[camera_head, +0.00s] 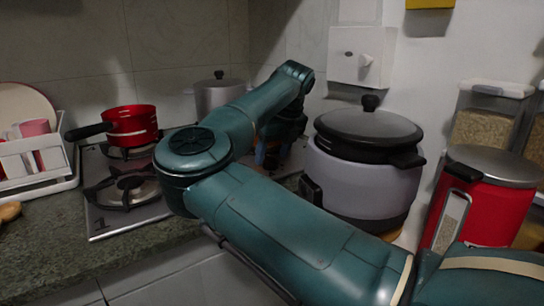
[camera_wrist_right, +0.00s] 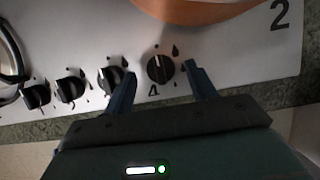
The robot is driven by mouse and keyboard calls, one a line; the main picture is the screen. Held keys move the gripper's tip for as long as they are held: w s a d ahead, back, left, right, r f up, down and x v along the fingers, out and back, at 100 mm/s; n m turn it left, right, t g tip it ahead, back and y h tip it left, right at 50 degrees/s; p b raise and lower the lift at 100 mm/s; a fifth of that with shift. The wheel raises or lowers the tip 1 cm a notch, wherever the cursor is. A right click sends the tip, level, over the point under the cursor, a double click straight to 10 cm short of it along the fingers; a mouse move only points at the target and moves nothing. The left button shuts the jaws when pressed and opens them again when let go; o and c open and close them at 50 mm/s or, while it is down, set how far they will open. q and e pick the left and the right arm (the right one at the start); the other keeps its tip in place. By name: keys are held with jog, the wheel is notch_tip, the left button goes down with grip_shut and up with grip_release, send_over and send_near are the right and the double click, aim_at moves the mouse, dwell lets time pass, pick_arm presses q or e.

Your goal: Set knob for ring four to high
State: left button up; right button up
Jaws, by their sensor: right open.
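In the right wrist view, a black knob (camera_wrist_right: 160,69) sits on the grey hob panel (camera_wrist_right: 225,68), with a small light mark at its upper edge. A dark mark that looks like a 4 is printed just below it. My right gripper (camera_wrist_right: 160,84) is open, with one blue finger on either side of this knob; I cannot tell whether they touch it. Several similar knobs, such as the nearest one (camera_wrist_right: 109,79), lie in a row to the left. In the head view the knobs are hidden behind my right arm. My left gripper is not in view.
In the head view, a red pan (camera_head: 131,125) stands on the hob (camera_head: 125,222) near a dish rack (camera_head: 40,184). A grey pot (camera_head: 217,95) stands behind my arm. A rice cooker (camera_head: 360,185) and red canister (camera_head: 485,205) are to the right.

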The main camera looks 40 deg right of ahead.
jog(key=shift+w+f, duration=0.3)
jog(key=shift+f, duration=0.35)
jog(key=shift+c, duration=0.6)
jog(key=c, duration=0.9)
jog(key=shift+o, duration=0.2)
